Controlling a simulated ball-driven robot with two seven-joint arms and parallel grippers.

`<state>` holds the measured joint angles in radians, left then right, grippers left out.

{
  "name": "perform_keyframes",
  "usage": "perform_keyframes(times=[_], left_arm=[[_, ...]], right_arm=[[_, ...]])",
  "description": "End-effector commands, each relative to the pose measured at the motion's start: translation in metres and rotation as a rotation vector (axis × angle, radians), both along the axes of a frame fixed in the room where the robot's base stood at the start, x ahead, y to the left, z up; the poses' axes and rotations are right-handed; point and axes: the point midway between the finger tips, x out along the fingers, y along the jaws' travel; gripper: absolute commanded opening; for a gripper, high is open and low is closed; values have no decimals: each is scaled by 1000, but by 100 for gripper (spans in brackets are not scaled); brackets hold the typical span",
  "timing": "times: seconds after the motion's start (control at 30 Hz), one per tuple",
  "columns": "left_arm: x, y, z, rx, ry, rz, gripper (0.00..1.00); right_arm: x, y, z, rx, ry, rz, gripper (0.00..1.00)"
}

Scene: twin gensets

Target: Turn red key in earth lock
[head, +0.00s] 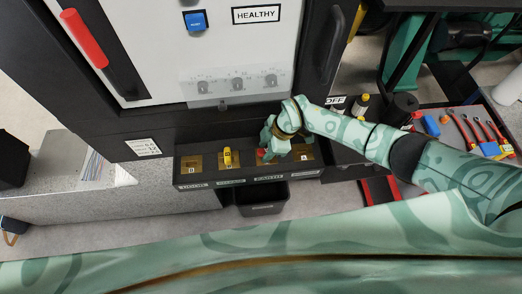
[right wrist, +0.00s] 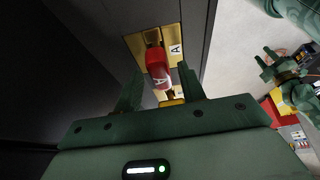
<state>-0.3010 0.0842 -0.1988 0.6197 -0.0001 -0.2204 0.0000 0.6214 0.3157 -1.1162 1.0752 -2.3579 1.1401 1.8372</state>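The red key (head: 262,154) stands in the brass lock plate above the EARTH label (head: 268,178) on the black shelf. In the right wrist view the red key (right wrist: 156,64), marked A, stands out from its brass plate (right wrist: 135,42). My right gripper (head: 270,142) is at the key and partly hides it in the head view. In the right wrist view its fingers (right wrist: 160,80) are apart, one on each side of the key, with gaps visible. A green gripper shape (right wrist: 277,66), seemingly my left, shows small at the right of the wrist view; its opening is unclear.
A yellow key (head: 228,157) stands in the plate left of the red key. Brass plates D (head: 192,166) and A (head: 303,153) flank them. A black bin (head: 262,202) hangs below. A tool tray (head: 470,112) lies at right. The white panel (head: 200,50) rises behind.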

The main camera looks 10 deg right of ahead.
Motion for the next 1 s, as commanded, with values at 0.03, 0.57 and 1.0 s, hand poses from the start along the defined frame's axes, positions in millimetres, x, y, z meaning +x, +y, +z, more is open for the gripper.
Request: perform_keyframes(times=[0.03,0.57,1.0], left_arm=[[1,-2,0,-3,-2,1,36],[2,-7,3,-9,-3,1,36],[2,-4,57,-5,-3,-1,36]], right_arm=[[0,0,0,0,0,0,40],[0,0,1,1,0,-10,0],[-2,1,5,1,3,-331,0]])
